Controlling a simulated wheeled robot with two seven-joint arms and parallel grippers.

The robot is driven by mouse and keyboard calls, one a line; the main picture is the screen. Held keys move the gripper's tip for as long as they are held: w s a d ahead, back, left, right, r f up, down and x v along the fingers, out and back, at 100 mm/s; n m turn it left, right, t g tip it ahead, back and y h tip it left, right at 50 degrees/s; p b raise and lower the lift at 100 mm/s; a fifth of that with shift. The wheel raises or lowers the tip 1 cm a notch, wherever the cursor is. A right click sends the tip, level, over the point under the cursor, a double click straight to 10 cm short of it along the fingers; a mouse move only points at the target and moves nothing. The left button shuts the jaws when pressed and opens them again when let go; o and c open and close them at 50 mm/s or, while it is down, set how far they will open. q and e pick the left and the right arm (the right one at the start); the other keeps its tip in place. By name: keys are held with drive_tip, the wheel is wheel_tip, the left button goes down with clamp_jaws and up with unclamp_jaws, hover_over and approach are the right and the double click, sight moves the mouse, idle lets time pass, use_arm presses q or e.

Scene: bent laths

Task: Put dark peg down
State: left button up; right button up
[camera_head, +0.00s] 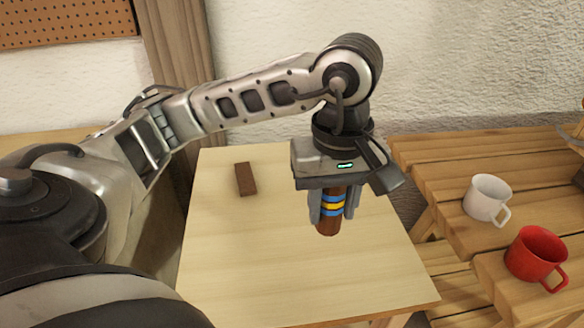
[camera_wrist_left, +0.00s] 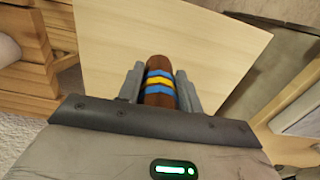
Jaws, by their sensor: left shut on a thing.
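My left gripper (camera_head: 334,207) is shut on a dark brown peg (camera_head: 328,226) with blue and yellow bands. The peg hangs upright between the two grey fingers, above the pale wooden table (camera_head: 250,265). In the left wrist view, the peg (camera_wrist_left: 158,65) sits between the fingers of the left gripper (camera_wrist_left: 160,85). Its banded part shows between them, and its far end points out over the table top (camera_wrist_left: 110,40). I cannot tell exactly how high it is above the table. My right gripper is not in view.
A small dark brown block (camera_head: 246,179) lies on the table, left of the gripper. A slatted wooden bench (camera_head: 440,165) stands at the right with a white mug (camera_head: 486,198) and a red mug (camera_head: 535,254). The front of the table is clear.

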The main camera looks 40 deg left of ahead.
use_arm(q)
drive_tip(key=shift+s+a+r+n, duration=0.4)
drive_tip(key=shift+r+n, duration=0.05)
drive_tip(key=shift+n, duration=0.55)
drive_tip(key=w+a+f, duration=0.4)
drive_tip(key=w+a, duration=0.2)
drive_tip(key=a, duration=0.1)
approach(308, 218)
drive_tip(key=shift+s+d, duration=0.15)
drive_tip(key=shift+d, duration=0.05)
wheel_tip(308, 218, down, 3)
drive_tip(key=shift+a+f+p, duration=0.1)
drive_tip(key=shift+f+p, duration=0.05)
drive_tip(key=shift+p, duration=0.45)
